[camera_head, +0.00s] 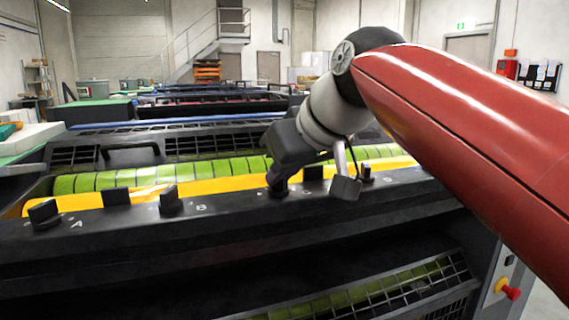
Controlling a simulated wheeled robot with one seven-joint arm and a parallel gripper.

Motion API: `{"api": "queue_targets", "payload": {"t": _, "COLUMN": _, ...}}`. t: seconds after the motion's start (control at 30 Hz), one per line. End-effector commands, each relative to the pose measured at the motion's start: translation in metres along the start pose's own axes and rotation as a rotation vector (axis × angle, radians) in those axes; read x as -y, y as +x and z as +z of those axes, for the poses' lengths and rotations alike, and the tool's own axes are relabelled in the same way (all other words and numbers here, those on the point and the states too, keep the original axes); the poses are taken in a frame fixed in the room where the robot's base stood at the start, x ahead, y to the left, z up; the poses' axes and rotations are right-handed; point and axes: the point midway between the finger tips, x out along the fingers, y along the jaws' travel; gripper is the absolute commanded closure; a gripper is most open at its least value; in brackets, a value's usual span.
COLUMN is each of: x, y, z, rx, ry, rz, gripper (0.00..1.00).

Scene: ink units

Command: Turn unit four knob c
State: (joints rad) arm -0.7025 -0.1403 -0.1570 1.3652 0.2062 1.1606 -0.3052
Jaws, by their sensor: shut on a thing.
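Unit four's black ledge (250,222) runs across the view with a row of dark knobs and small white letters. Knob c (281,190) is a small black knob right of the letter B, largely hidden by my gripper. My gripper (276,179) reaches down from the upper right and is shut on knob c. Its fingers are dark against the dark knob, so the exact grip and the knob's angle are hard to see.
Knob A (43,212) and knob B (170,200) stand to the left, knob D (367,173) to the right. Black blocks (116,196) (313,172) stand between knobs. Behind lie a yellow strip (225,184) and green roller. A red button (511,292) is at lower right.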

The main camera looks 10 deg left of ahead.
Motion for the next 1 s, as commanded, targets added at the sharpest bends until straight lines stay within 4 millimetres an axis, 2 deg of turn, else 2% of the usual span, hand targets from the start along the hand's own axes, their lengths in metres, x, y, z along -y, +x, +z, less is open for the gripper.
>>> {"api": "queue_targets", "payload": {"t": 0.3, "x": -0.0019, "y": -0.0003, "z": -0.001, "rx": 0.0, "ry": -0.088, "rz": -0.087, "gripper": 1.0}}
{"api": "queue_targets", "payload": {"t": 0.83, "x": -0.0017, "y": 0.0002, "z": -0.0002, "rx": 0.001, "ry": -0.107, "rz": -0.106, "gripper": 1.0}}
{"api": "queue_targets", "payload": {"t": 0.87, "x": -0.0017, "y": 0.0002, "z": -0.0001, "rx": 0.001, "ry": -0.107, "rz": -0.105, "gripper": 0.89}}
{"api": "queue_targets", "payload": {"t": 1.0, "x": -0.0017, "y": 0.0003, "z": -0.0001, "rx": 0.001, "ry": -0.107, "rz": -0.105, "gripper": 0.7}}
